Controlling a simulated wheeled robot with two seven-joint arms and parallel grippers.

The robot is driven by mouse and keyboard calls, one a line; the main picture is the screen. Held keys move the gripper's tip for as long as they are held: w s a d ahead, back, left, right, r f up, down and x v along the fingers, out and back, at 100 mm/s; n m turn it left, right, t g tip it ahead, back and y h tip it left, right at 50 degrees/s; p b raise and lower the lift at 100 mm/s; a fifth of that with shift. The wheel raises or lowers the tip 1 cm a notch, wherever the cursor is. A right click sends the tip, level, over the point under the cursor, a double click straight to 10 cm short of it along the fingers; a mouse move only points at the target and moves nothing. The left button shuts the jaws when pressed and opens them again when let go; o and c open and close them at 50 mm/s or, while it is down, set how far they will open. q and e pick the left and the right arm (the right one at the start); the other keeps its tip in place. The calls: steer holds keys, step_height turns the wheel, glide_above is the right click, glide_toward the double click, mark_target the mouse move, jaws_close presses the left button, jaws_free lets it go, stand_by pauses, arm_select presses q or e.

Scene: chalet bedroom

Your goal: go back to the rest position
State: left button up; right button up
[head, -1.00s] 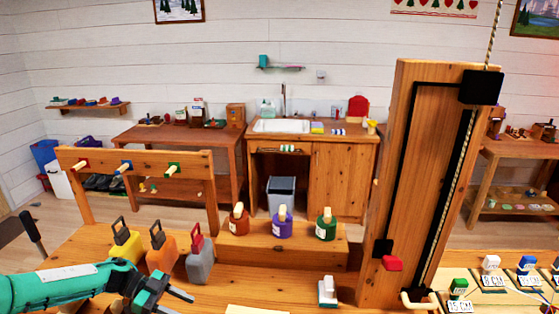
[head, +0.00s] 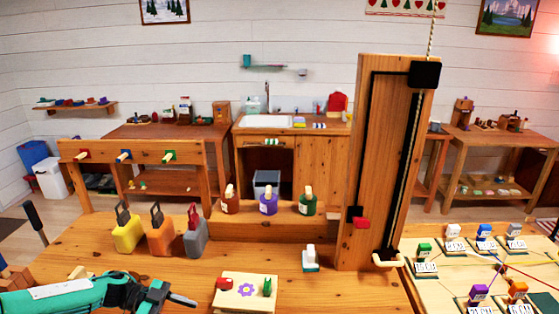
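My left arm comes in from the lower left, and its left gripper (head: 174,302) is low over the front of the wooden table (head: 85,245). The gripper looks open, with nothing seen between its fingers; the lower finger is partly cut off by the picture's bottom edge. It is left of a small wooden board with a purple flower, a red piece and a green piece (head: 246,289), apart from it. My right gripper is not in view.
Yellow (head: 127,234), orange (head: 160,239) and grey (head: 195,242) jugs stand behind the gripper. Three bottles stand on a raised step (head: 270,226). A tall wooden post (head: 358,150) rises at the right. A white-handled block (head: 310,258) stands before it. A board with labelled blocks (head: 440,290) lies far right.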

arm_select(q)
steer(key=s+d+r+n+t+y, duration=0.1)
steer(key=s+d+n+t, duration=0.2)
steer(key=d, duration=0.6)
steer(key=s+d+n+t, duration=0.1)
steer(key=d+n+t, duration=0.1)
steer(key=d+t, duration=0.45)
steer(key=s+d+r+n+t+y, duration=0.1)
steer(key=s+d+n+t, duration=0.15)
steer(key=d, duration=0.85)
steer(key=s+a+f+n+g+y, duration=0.4)
steer(key=s+a+n+y, duration=0.15)
steer(key=s+a, duration=0.65)
steer(key=s+a+f+n+g+y, duration=0.35)
steer(key=s+a+y, duration=0.25)
steer(key=s+a, duration=0.7)
step_height(320, 180, down, 30)
steer(key=g, duration=0.2)
steer(key=s+a+f, duration=0.2)
steer(key=s+f, duration=1.7)
steer(key=f, duration=0.1)
steer(key=shift+a+g, duration=0.35)
steer(key=shift+a, duration=0.05)
